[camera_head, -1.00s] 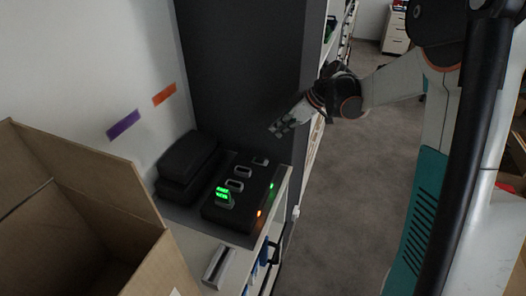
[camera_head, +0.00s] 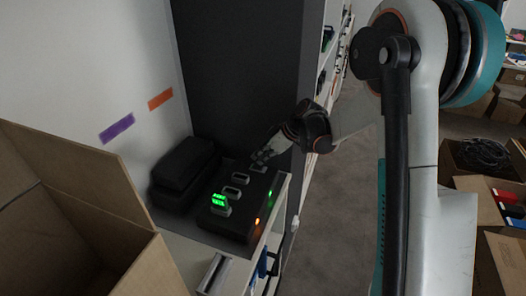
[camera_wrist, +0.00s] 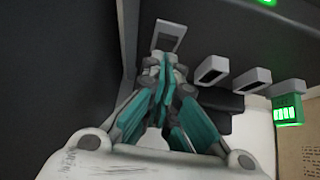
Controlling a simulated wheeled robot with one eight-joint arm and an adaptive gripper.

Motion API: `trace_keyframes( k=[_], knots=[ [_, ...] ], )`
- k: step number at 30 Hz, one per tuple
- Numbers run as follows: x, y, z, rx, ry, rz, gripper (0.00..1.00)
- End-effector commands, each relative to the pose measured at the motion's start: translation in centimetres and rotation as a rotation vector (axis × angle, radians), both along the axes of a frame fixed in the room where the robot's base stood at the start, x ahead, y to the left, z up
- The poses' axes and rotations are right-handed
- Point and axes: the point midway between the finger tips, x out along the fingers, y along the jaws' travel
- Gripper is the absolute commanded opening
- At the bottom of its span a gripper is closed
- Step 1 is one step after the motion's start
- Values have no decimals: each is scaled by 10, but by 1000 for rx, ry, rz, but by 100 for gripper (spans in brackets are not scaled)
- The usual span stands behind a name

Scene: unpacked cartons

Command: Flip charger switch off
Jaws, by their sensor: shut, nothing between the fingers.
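The charger (camera_head: 238,228) is a dark box on a white shelf, with a row of pale-rimmed slots on top. A battery with a lit green display (camera_head: 220,203) stands in its near slot; it also shows at the right of the wrist view (camera_wrist: 288,112). An orange light (camera_head: 257,221) and a green light glow on the charger's right side. I cannot make out which part is the switch. My gripper (camera_head: 262,157) is shut and empty over the charger's far end. In the wrist view its fingertips (camera_wrist: 164,62) are just below the end slot (camera_wrist: 170,37); contact is unclear.
Black cases (camera_head: 183,170) lie left of the charger. An open cardboard box (camera_head: 75,215) fills the near left. A dark panel (camera_head: 240,75) rises behind the charger. Floor is open to the right, with more boxes (camera_head: 505,260) beyond my arm.

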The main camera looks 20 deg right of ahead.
Motion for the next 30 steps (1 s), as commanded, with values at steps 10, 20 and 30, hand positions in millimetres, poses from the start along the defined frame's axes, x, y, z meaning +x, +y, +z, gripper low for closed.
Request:
trace_keyframes(
  k=[10, 20, 30],
  knots=[
    [-1, -1, -9, 0, 0, 0, 0],
    [-3, -5, -18, 0, 0, 0, 0],
    [-2, -2, -16, 0, 0, 1, 0]
  ],
)
